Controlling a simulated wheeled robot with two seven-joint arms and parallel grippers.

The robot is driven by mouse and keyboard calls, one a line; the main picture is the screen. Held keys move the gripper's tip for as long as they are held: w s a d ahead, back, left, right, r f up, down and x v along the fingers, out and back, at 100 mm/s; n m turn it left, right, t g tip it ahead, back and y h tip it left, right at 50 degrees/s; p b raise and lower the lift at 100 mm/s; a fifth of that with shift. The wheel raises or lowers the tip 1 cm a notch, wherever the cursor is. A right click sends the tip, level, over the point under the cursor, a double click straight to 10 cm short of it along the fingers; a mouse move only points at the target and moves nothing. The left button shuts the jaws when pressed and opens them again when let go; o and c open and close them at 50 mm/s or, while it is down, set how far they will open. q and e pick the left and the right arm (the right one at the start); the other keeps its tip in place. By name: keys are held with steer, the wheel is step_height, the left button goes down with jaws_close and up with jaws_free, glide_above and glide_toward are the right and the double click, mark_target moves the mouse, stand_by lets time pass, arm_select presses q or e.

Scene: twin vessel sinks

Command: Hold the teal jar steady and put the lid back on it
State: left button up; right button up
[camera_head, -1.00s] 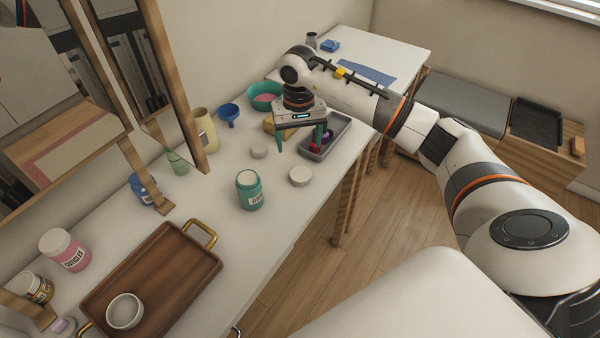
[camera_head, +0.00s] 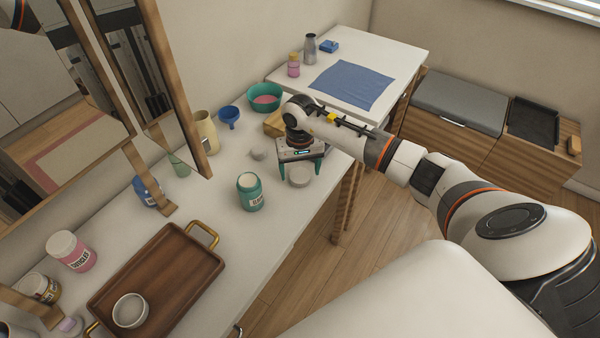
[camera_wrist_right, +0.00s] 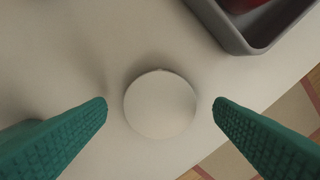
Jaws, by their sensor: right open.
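The teal jar (camera_head: 250,194) stands upright on the white counter, its top showing pale with no lid on it. A round whitish lid (camera_head: 299,177) lies flat on the counter to the right of the jar. My right gripper (camera_head: 301,175) is open above this lid. In the right wrist view the lid (camera_wrist_right: 160,104) lies between the two teal fingertips (camera_wrist_right: 161,102), with a gap on each side. My left gripper is not in view.
A wooden tray (camera_head: 197,279) with a white bowl (camera_head: 130,310) is at the front left. A grey tray (camera_wrist_right: 263,47) is close to the right gripper. A cream vase (camera_head: 206,131), blue cup (camera_head: 229,116) and teal bowl (camera_head: 265,97) stand along the wall.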

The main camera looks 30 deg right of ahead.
mark_target(300, 175)
steer(key=shift+f, duration=0.6)
steer(key=shift+c, duration=0.6)
steer(key=c, duration=0.9)
step_height(300, 175, up, 10)
steer(key=shift+b, duration=0.85)
